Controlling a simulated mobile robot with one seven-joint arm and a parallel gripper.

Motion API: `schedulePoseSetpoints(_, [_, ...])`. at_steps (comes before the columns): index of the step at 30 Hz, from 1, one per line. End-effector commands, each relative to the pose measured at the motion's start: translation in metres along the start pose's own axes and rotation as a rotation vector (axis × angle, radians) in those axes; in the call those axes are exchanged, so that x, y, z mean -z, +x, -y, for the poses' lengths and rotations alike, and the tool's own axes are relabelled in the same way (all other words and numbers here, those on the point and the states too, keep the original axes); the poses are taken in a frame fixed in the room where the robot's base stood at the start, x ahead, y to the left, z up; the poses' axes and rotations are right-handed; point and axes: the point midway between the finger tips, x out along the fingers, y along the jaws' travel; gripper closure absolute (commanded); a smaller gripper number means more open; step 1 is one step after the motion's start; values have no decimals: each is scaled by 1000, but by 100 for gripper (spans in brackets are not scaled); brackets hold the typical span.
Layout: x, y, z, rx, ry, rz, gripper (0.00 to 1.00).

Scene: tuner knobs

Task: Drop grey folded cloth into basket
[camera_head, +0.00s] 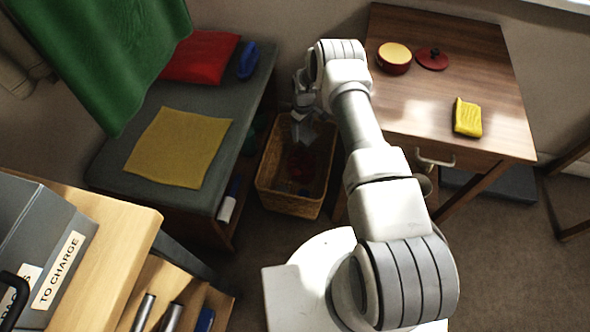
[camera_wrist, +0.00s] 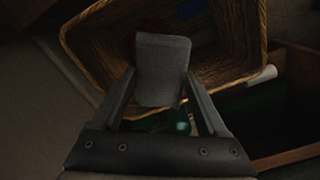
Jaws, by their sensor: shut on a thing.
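The grey folded cloth (camera_wrist: 162,68) is held between the two fingers of my gripper (camera_wrist: 158,92) in the wrist view. It also shows small and dim in the head view (camera_head: 304,132), below my gripper (camera_head: 303,112). The wicker basket (camera_head: 292,204) stands on the floor between the bench and the wooden table. My gripper and the cloth are over the basket's opening. In the wrist view the basket's rim (camera_wrist: 262,45) surrounds the far part of the cloth. Something red and dark lies inside the basket, too dim to name.
The grey-topped bench (camera_head: 120,172) at left bears a yellow cloth (camera_head: 180,147), a red cloth (camera_head: 202,57) and a blue object (camera_head: 248,61). The wooden table (camera_head: 455,50) at right bears a round red-and-yellow pot (camera_head: 394,58), its lid (camera_head: 432,59) and a yellow folded cloth (camera_head: 467,118).

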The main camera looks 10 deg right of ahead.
Motion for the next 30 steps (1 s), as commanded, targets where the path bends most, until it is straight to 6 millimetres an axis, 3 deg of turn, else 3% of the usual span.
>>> schedulePoseSetpoints(9, [0,40,0,0,0,0,68])
schedulePoseSetpoints(20, [0,45,0,0,0,0,68])
schedulePoseSetpoints(21, [0,45,0,0,0,0,18])
schedulePoseSetpoints(24, [0,44,0,0,0,0,0])
schedulePoseSetpoints(30, [0,44,0,0,0,0,0])
